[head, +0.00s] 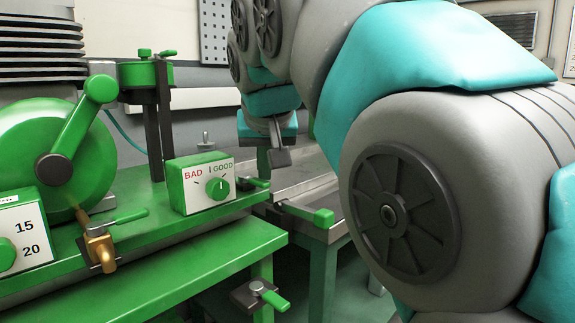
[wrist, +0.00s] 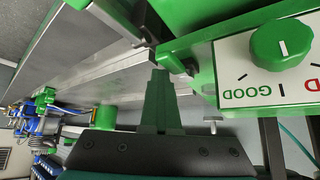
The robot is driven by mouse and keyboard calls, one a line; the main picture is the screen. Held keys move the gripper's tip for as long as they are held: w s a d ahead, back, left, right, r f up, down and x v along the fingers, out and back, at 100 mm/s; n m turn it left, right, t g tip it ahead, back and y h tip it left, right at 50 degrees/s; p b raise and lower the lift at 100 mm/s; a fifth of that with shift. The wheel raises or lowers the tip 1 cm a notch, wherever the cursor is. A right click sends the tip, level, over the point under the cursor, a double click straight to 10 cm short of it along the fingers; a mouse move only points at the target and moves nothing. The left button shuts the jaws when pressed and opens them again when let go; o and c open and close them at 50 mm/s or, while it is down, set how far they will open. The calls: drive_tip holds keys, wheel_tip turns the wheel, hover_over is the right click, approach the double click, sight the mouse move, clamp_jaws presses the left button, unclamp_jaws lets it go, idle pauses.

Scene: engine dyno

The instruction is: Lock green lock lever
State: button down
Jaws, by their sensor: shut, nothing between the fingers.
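Several small green-handled levers show, and I cannot tell for sure which is the lock lever. One green-handled lever (head: 258,182) sits at the bench's right end, beside the dial box. Another green lever (head: 131,216) is by the brass fitting, and one (head: 274,300) is on a lower bracket. A larger green handle (head: 323,217) is on the grey table's edge. My gripper (head: 263,174) points down close to the bench-end lever. In the wrist view my gripper (wrist: 159,74) is shut and empty, its green fingertips beside a dark metal part (wrist: 173,57); contact is unclear.
A green wheel with a crank (head: 72,150) is farther left. A gap separates bench and grey table.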

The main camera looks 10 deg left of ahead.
sight(261, 180)
drive_tip(key=shift+s+a+f, duration=0.2)
drive_tip(key=shift+s+a, duration=0.05)
drive_tip(key=shift+s, duration=0.2)
idle(0.4)
drive_tip(key=w+d, duration=0.1)
drive_tip(key=w+d+p, duration=0.1)
drive_tip(key=w, duration=0.1)
drive_tip(key=shift+w+d+r, duration=0.15)
drive_tip(key=shift+w+d, duration=0.15)
drive_tip(key=shift+d, duration=0.1)
drive_tip(key=s+a+r, duration=0.1)
drive_tip(key=r, duration=0.1)
drive_tip(key=s+a+r, duration=0.1)
drive_tip(key=r, duration=0.1)
drive_tip(key=s+r, duration=0.1)
drive_tip(key=r, duration=0.1)
drive_tip(key=shift+s+a+r+p, duration=0.15)
drive_tip(key=shift+s+a+p, duration=0.15)
drive_tip(key=shift+a+p, duration=0.1)
drive_tip(key=shift+s+a+r, duration=0.45)
drive_tip(key=shift+s+r, duration=0.1)
drive_tip(key=shift+r, duration=0.25)
